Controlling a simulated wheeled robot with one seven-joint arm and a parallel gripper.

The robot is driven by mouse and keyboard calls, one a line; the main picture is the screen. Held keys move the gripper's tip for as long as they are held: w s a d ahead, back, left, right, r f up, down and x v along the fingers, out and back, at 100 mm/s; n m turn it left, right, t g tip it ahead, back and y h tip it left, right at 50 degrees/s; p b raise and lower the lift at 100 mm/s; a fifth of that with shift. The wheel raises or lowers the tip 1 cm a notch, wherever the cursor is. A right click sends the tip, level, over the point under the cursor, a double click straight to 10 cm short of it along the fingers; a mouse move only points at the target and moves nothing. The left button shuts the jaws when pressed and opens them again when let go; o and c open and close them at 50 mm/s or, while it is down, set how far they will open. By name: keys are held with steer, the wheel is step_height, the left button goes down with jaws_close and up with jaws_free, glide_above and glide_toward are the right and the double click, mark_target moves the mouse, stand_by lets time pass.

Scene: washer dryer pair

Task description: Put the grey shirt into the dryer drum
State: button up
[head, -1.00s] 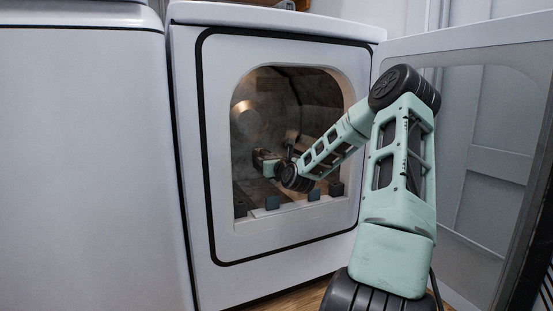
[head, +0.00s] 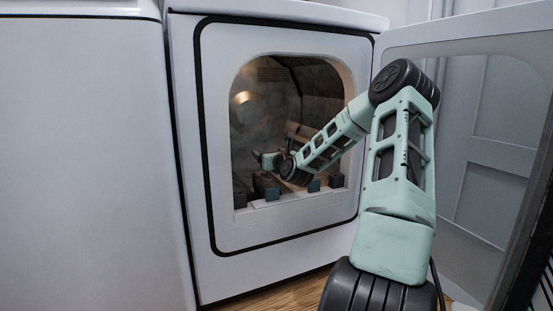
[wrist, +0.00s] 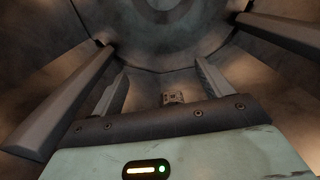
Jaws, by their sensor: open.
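I cannot make out the grey shirt in either view. The dryer (head: 218,225) stands ahead in the head view with its door open to the right. My arm reaches through the round-topped opening into the dryer drum (head: 262,112). In the wrist view, my gripper (wrist: 160,88) is open, its two fingers apart and no cloth between them. The drum's bare curved wall (wrist: 160,45) and raised ribs surround it. A small pale-brown thing, which I cannot identify, shows between the fingers. In the head view, the fingertips are hard to tell from the dark drum.
The open dryer door (head: 465,150) stands to the right of my arm. A white appliance (head: 80,160) stands close on the left. Several small dark blocks (head: 313,186) line the lower lip of the opening.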

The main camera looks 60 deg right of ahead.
steer(key=p+v, duration=0.7)
steer(key=v, duration=1)
